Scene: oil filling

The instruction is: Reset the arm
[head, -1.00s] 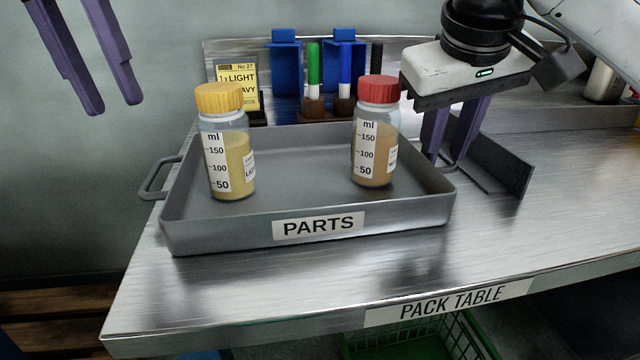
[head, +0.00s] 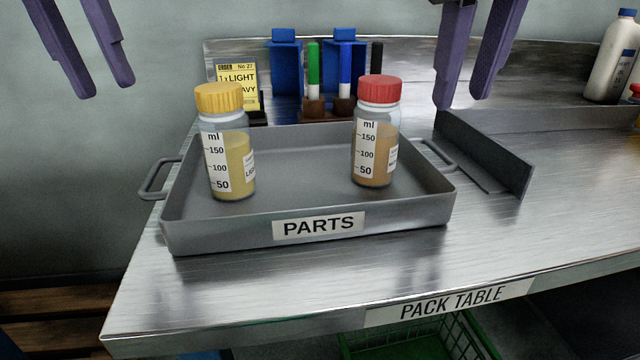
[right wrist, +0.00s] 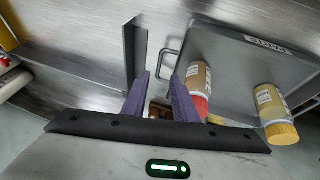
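My left gripper (head: 106,88) hangs at the upper left of the head view, its two purple fingers apart with nothing between them. My right gripper (head: 457,100) is at the upper right, above the back of the table, its fingers apart and empty. It also shows in the right wrist view (right wrist: 160,100). A grey PARTS tray (head: 400,215) sits on the pack table (head: 240,300). In it stand a yellow-capped bottle (head: 228,150) on the left and a red-capped bottle (head: 376,140) on the right, both upright. Neither gripper touches them.
A grey angled bracket (head: 500,165) lies right of the tray. Behind the tray stand a yellow order card (head: 236,80), blue holders (head: 285,60) and marker pens (head: 313,70). A white bottle (head: 612,60) stands at the far right. The table front is clear.

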